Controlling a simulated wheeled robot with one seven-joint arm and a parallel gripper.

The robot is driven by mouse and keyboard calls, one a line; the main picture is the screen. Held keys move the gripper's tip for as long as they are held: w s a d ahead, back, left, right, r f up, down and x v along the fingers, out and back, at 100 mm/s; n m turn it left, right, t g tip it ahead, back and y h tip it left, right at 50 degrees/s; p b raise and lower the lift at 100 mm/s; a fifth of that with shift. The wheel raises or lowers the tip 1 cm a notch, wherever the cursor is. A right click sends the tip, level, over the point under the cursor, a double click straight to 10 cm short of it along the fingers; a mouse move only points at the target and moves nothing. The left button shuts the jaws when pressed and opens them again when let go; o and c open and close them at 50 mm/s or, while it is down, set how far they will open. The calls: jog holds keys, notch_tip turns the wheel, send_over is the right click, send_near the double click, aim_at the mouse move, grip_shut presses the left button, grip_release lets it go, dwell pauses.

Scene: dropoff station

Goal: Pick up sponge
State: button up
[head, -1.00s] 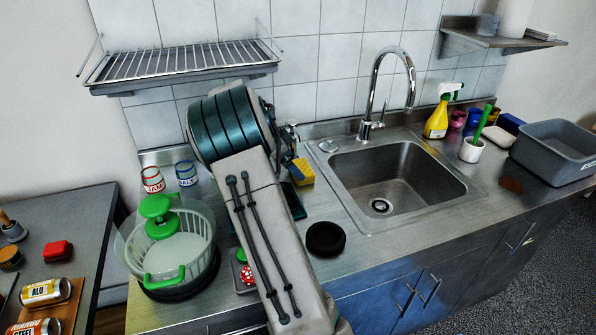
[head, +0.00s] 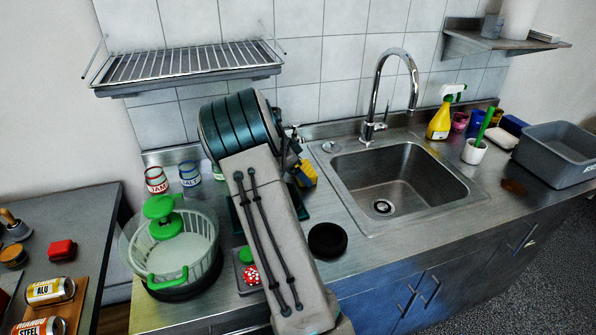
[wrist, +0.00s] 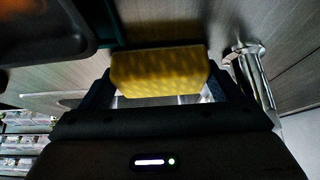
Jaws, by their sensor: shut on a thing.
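The yellow sponge (head: 309,174) shows beside the end of my arm in the head view, to the left of the sink. In the wrist view the sponge (wrist: 160,72) sits between the two fingers of my gripper (wrist: 160,92). My gripper is shut on it. Most of my gripper is hidden behind my arm in the head view. I cannot tell how far the sponge is above the counter.
The sink (head: 400,185) with its tall tap (head: 383,90) lies to the right. A black round item (head: 327,240) is in front. A salad spinner (head: 172,245) and two labelled cups (head: 189,173) stand left. A wire rack (head: 185,65) hangs above.

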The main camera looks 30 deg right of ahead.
jog(key=shift+s, duration=0.1)
jog(key=shift+s+a+r, duration=0.1)
jog(key=shift+s+r, duration=0.05)
jog(key=shift+r, duration=0.05)
jog(key=r, duration=0.2)
jog(key=r+b, duration=0.1)
jog(key=r, duration=0.1)
jog(key=s+r, duration=0.1)
jog(key=r, duration=0.1)
jog(key=shift+a+r+b, duration=0.15)
jog(key=shift+r+b, duration=0.1)
jog(key=shift+b, duration=0.1)
jog(key=s+a+b, duration=0.1)
jog(key=s+a, duration=0.1)
jog(key=s, duration=0.7)
jog(key=s+a+b, duration=0.2)
jog(key=s, duration=0.7)
jog(key=shift+a, duration=0.3)
jog(key=shift+o, duration=0.7)
